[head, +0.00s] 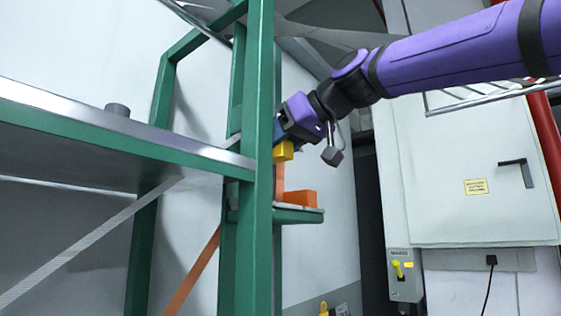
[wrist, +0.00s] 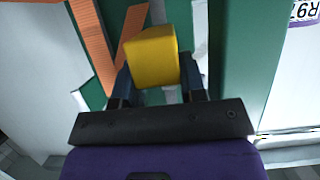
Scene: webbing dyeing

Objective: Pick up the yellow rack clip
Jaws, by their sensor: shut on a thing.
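The yellow rack clip (wrist: 152,57) is a small block held between the two dark fingers of my gripper (wrist: 160,85) in the wrist view. In the head view the clip (head: 284,151) shows just under my gripper (head: 277,137), beside the green post. My gripper is shut on the clip.
A green frame post (head: 257,180) stands close to my gripper on its left. Orange webbing (wrist: 95,40) runs close to the clip. A grey cabinet (head: 470,150) stands at right.

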